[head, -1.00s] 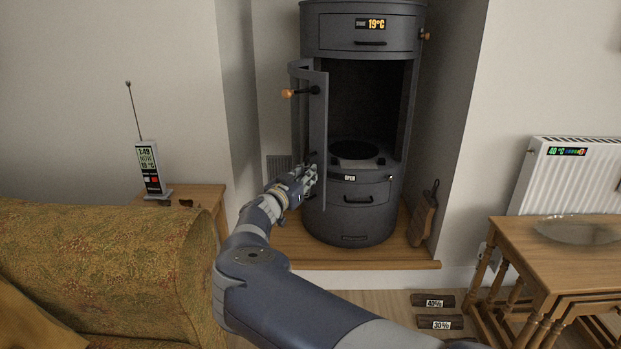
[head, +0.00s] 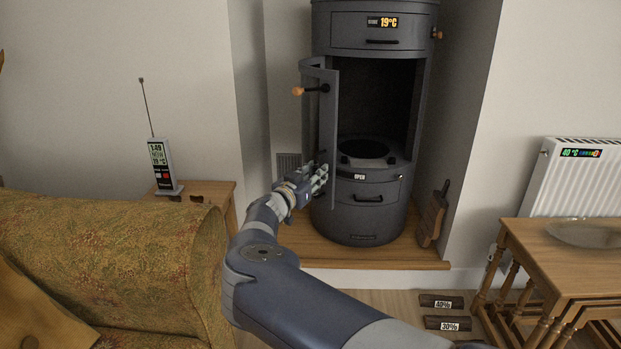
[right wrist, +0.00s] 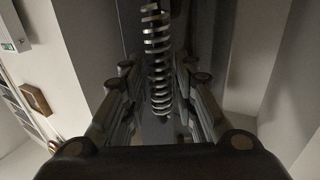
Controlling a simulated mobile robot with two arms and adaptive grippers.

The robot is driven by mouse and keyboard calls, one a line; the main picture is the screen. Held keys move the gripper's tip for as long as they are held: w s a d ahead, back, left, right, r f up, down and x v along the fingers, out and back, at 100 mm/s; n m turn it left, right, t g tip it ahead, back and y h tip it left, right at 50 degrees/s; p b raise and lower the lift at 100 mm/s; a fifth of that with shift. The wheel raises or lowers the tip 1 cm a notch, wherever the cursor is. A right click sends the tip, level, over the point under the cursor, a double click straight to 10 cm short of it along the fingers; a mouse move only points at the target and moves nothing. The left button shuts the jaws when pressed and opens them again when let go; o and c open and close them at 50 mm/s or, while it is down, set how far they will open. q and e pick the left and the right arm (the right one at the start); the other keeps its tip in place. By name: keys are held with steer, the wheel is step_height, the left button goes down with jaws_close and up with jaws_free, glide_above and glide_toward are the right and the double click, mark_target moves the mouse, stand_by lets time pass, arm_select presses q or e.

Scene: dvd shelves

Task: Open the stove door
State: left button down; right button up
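The dark grey cylindrical stove (head: 365,215) stands in the alcove. Its curved door (head: 328,140) is swung outward on the left side, leaving the dark chamber (head: 375,100) exposed. A handle with an orange wooden knob (head: 298,91) sticks out from the door's upper part. My left gripper is not in view.
A wooden hearth board (head: 400,257) lies under the stove. A patterned sofa (head: 110,260) fills the lower left. A side table with a weather device (head: 162,167) is behind it. Wooden tables (head: 570,245) and a radiator (head: 575,185) stand at right. A board (head: 433,215) leans beside the stove.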

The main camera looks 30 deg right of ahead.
steer(key=v, duration=0.7)
steer(key=shift+a, duration=0.25)
stand_by(0.4)
